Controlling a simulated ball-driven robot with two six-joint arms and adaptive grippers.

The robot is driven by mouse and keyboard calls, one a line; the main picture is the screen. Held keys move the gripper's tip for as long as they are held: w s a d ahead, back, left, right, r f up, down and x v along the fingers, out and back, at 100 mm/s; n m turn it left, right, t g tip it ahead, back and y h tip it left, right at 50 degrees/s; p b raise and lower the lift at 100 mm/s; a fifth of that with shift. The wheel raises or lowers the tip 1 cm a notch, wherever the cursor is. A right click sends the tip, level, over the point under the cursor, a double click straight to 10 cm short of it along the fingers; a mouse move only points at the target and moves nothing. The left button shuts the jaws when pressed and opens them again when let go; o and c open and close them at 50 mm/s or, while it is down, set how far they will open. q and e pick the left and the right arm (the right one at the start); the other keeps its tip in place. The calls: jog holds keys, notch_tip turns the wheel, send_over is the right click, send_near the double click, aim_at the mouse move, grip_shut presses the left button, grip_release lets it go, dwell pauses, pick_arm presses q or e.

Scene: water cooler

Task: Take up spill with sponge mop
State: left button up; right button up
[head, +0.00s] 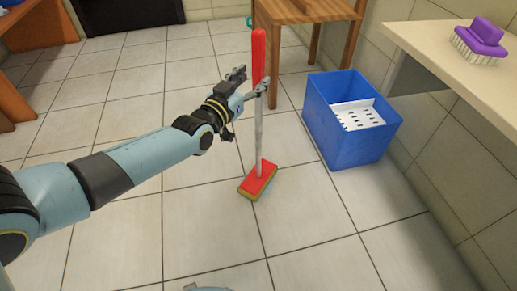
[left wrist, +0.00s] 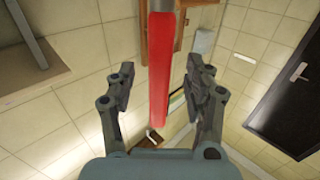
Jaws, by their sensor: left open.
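The sponge mop (head: 258,182) stands nearly upright on the tiled floor, with a red head, yellow sponge, grey shaft and red handle (head: 259,58). My left gripper (head: 251,82) is at the lower end of the red handle, with its fingers spread. In the left wrist view the handle (left wrist: 160,75) runs between the open fingers (left wrist: 167,80), with gaps on both sides. I cannot make out a spill on the visible floor. My right gripper is not in view.
A blue bucket (head: 345,148) with a white perforated insert (head: 358,115) stands right of the mop. A wooden table (head: 315,12) is behind it. A purple brush (head: 482,38) lies on the counter (head: 432,43) at right. Floor around the mop head is clear.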

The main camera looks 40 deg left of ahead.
aim_at(255, 76)
pick_arm(q)
jog(key=w, duration=0.1)
jog(key=w+b, duration=0.1)
jog(key=shift+w+a+f, duration=0.1)
jog(key=shift+w+f, duration=0.1)
jog(key=shift+w, duration=0.15)
jog(key=shift+w+r, duration=0.25)
jog(key=shift+w, duration=0.1)
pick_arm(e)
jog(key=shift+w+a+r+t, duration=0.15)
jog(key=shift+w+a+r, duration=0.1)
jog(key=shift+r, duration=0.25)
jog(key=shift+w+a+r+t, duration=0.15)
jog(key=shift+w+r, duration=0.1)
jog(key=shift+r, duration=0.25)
pick_arm(q)
jog(key=shift+c, duration=0.3)
grip_shut()
